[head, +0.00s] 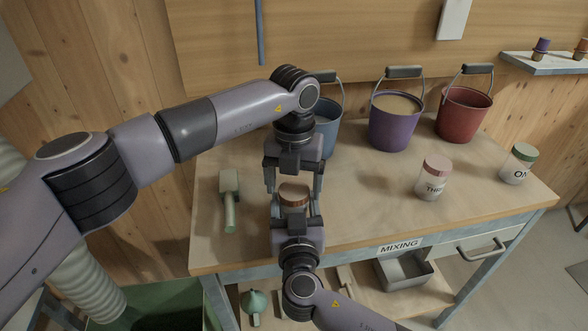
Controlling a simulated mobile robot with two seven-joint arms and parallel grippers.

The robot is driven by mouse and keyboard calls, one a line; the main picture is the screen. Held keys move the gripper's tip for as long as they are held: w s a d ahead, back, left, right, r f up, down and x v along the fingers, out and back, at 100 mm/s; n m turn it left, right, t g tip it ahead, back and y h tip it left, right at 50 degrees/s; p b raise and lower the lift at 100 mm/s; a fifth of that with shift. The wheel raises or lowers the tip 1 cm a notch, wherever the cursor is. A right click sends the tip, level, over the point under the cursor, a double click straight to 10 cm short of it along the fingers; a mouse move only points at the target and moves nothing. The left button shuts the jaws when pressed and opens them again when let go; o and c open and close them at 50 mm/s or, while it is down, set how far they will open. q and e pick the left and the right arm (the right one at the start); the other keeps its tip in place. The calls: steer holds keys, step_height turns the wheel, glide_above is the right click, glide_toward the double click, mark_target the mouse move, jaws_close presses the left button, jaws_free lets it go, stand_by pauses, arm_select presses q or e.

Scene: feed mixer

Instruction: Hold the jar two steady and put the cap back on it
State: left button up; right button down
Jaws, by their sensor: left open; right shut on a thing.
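A jar (294,209) stands near the table's front left, and its label is hidden, so I cannot read which jar it is. A copper-brown cap (294,193) sits at its top; I cannot tell whether it is fully seated. My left gripper (294,188) points down from above, open, with one finger on each side of the cap and no clear grip on it. My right gripper (295,214) reaches in from the front and is shut on the jar's body, which it mostly covers.
A jar with a pink cap (433,177) and a jar with a green cap (517,163) stand to the right. Blue (327,131), purple (393,125) and red (462,113) buckets line the back. A green-handled tool (229,200) lies left. Table between jars is clear.

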arm_select(q)
steer(key=shift+f, duration=0.15)
steer(key=c, duration=1.1)
steer(key=m, duration=0.5)
steer(key=o, duration=1.3)
steer(key=shift+c, duration=0.2)
step_height(320, 180, up, 12)
arm_select(e)
steer(key=shift+c, duration=0.3)
jaws_free()
